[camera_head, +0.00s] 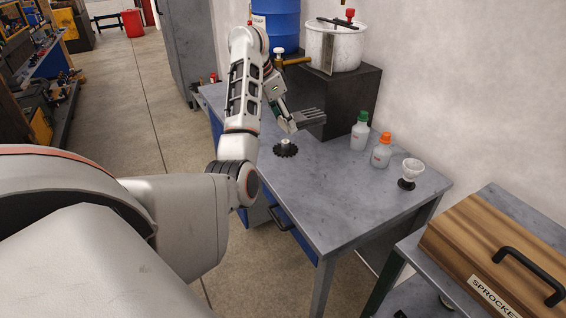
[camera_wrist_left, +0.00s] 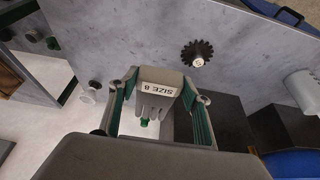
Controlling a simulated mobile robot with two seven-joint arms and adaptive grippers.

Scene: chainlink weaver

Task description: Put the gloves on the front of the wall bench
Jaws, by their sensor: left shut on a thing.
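The gloves (camera_head: 310,117) are grey, with the fingers spread toward the right in the head view. My left gripper (camera_head: 287,115) is shut on them above the back part of the wall bench (camera_head: 335,203). In the left wrist view, the gloves (camera_wrist_left: 158,101) sit between the green-padded fingers of my left gripper (camera_wrist_left: 160,80), with a white "SIZE 8" label showing. The wall bench is a grey-topped table with blue drawers against the wall. Its front part is bare. My right gripper is not in view.
A black sprocket (camera_head: 286,150) lies on the bench. A green-capped bottle (camera_head: 360,132), an orange-capped bottle (camera_head: 381,152) and a small white cup on a black base (camera_head: 412,170) stand along the wall side. A dark block (camera_head: 350,98) carries a white pot (camera_head: 333,48). A wooden box (camera_head: 500,245) is at right.

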